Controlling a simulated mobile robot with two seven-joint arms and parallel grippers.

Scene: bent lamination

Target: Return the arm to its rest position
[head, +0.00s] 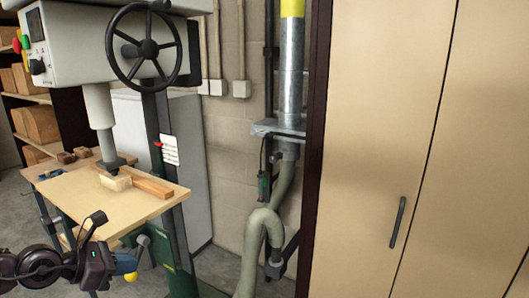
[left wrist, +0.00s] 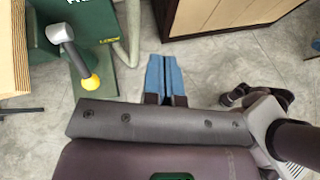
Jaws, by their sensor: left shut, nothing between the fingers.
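My left arm comes in at the lower left of the head view, in front of the drill press table. In the left wrist view the two blue fingers of my left gripper (left wrist: 166,76) lie together, shut and empty, over bare grey floor. They are apart from the crank with the yellow knob (left wrist: 91,82). My right gripper is in neither view.
The drill press (head: 70,45) has a wooden table (head: 110,205) bearing a pale block (head: 116,183) and a wood strip (head: 150,187). The yellow knob (head: 130,277) is close beside my wrist. A tall cabinet (head: 385,130) fills the right. Grey floor (left wrist: 215,65) is clear below.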

